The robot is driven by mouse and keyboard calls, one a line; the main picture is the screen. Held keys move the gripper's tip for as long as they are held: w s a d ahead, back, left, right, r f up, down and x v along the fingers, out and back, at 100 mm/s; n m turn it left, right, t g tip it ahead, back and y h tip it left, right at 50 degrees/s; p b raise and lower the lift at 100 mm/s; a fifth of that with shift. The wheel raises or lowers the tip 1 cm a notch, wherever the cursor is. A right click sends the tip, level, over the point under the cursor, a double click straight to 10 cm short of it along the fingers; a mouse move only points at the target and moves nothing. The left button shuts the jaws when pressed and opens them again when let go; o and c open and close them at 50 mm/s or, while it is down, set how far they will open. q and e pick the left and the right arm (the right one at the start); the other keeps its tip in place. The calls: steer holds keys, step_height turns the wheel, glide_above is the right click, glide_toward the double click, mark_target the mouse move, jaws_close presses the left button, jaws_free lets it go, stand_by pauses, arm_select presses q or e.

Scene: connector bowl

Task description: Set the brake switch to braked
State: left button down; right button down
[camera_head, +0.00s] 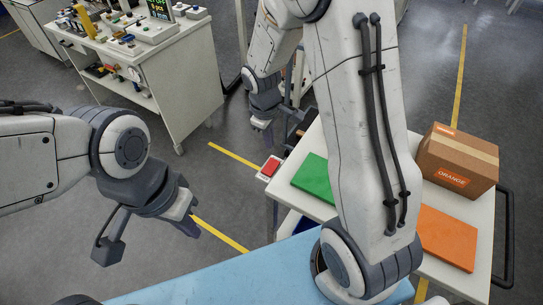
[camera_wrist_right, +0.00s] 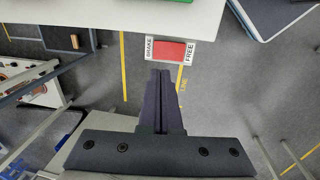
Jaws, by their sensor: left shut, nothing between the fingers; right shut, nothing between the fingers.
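The brake switch (camera_head: 270,167) is a red rocker on a small white plate at the left edge of the cart. In the right wrist view the switch (camera_wrist_right: 170,52) has BRAKE printed at its left and FREE at its right. I cannot tell which side is pressed in. My right gripper (camera_head: 267,138) is shut and empty, just beyond the switch in the head view. In the wrist view its fingertips (camera_wrist_right: 160,73) point at the switch's lower edge, seemingly apart from it. My left gripper (camera_head: 190,229) is shut and empty over the floor at left.
The white cart top (camera_head: 318,136) holds a green panel (camera_head: 313,178), an orange panel (camera_head: 447,237) and a cardboard box (camera_head: 457,160) marked ORANGE. A light blue surface (camera_head: 215,278) lies in front. A workbench (camera_head: 172,75) stands at the back left. Floor between is clear.

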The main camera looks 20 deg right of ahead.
mark_target(272, 163)
steer(key=f, duration=0.9)
steer(key=shift+w+d, duration=0.3)
steer(key=shift+d, duration=0.1)
steer(key=shift+d+f+b, duration=0.1)
steer(key=shift+f+b, duration=0.15)
steer(key=shift+b, duration=0.2)
steer(key=shift+r, duration=0.1)
